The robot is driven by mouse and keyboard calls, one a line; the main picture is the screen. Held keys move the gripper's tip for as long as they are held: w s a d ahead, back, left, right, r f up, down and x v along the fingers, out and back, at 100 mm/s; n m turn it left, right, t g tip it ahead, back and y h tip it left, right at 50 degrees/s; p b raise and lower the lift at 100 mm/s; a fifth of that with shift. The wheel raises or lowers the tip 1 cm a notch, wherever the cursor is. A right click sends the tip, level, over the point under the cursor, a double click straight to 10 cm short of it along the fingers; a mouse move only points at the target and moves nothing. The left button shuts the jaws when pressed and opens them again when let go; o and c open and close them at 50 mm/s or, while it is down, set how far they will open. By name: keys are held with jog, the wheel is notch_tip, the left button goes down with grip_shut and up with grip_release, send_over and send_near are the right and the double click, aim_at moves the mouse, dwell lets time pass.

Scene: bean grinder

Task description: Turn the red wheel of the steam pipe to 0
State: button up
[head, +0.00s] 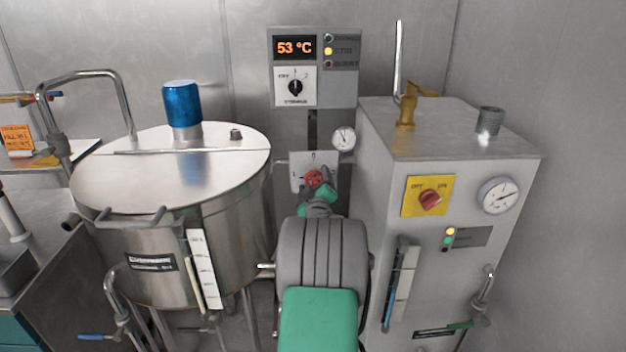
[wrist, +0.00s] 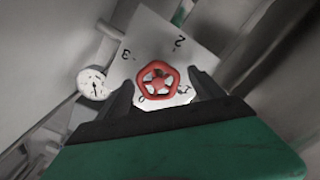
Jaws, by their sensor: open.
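The red wheel (head: 314,178) is mounted on a pale dial plate (head: 299,162) on the steam pipe, between the tank and the grey box. In the wrist view the wheel (wrist: 157,78) is a five-sided ring with spokes. The plate (wrist: 150,40) around it carries a 3 at upper left, a 2 at upper right, a 1 at lower right and a 0 at lower left. I cannot tell which number the wheel stands at. My gripper (wrist: 160,84) is open, with one dark finger on each side of the wheel; contact cannot be made out. My arm partly hides the wheel in the head view.
A round gauge (head: 343,138) sits just right of the plate. A control panel reading 53 °C (head: 345,85) hangs above. The steel tank (head: 110,180) stands close on the left and the grey box (head: 400,215) close on the right, leaving a narrow gap.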

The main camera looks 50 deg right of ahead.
jog(key=shift+w+d+r, duration=0.1)
jog(key=shift+w+d, duration=0.35)
jog(key=shift+d, duration=0.15)
jog(key=shift+c, duration=0.5)
jog(key=shift+s, duration=0.1)
jog(key=c, duration=1.2)
jog(key=shift+a, duration=0.15)
jog(key=shift+c, duration=0.4)
